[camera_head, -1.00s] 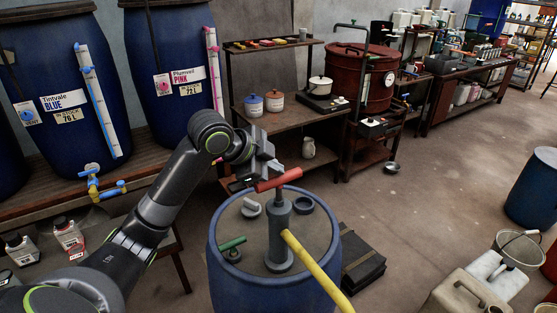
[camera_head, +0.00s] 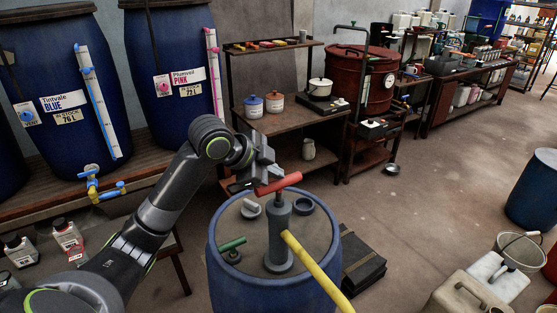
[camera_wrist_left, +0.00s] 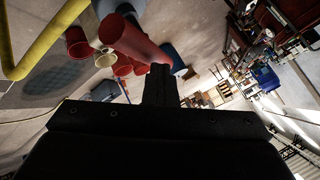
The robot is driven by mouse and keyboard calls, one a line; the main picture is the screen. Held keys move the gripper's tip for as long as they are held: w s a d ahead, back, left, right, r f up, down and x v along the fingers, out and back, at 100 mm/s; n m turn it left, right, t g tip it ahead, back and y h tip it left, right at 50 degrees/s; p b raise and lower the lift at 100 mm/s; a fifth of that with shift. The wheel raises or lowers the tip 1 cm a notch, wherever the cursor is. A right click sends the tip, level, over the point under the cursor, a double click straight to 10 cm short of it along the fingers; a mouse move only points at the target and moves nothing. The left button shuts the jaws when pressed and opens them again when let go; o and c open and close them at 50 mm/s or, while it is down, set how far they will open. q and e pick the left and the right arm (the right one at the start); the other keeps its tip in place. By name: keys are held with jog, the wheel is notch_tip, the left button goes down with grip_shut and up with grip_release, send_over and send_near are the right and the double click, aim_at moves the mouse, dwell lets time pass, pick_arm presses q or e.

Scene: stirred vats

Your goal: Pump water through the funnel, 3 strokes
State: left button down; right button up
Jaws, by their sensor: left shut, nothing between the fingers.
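A blue drum (camera_head: 225,285) stands in front of me with a grey hand pump (camera_head: 278,235) upright on its lid. The pump has a red bar handle (camera_head: 280,184) on top and a yellow hose (camera_head: 315,270) running down to the right. My left gripper (camera_head: 262,176) is shut and empty, its tips at the upper left of the red handle, seemingly touching it. In the left wrist view the dark shut fingers (camera_wrist_left: 160,85) lie beside the red handle (camera_wrist_left: 132,42), with the yellow hose (camera_wrist_left: 45,40) at upper left. I cannot make out a funnel. My right gripper is not in view.
The drum lid also holds a green-handled fitting (camera_head: 232,245), a grey cap (camera_head: 250,208) and a dark ring (camera_head: 303,205). A black case (camera_head: 360,265) lies right of the drum. Pale jerrycans (camera_head: 470,293) stand at lower right. The middle floor is clear.

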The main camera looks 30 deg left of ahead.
pick_arm(q)
jog(key=shift+f+b, duration=0.55)
jog(key=shift+f, duration=0.65)
dwell(0.5)
jog(key=shift+r, duration=0.2)
jog(key=shift+w+r+p, duration=0.1)
jog(key=shift+r+p, duration=3.35)
jog(key=shift+p, duration=0.3)
notch_tip(320, 180, up, 6)
jog(key=p, duration=0.6)
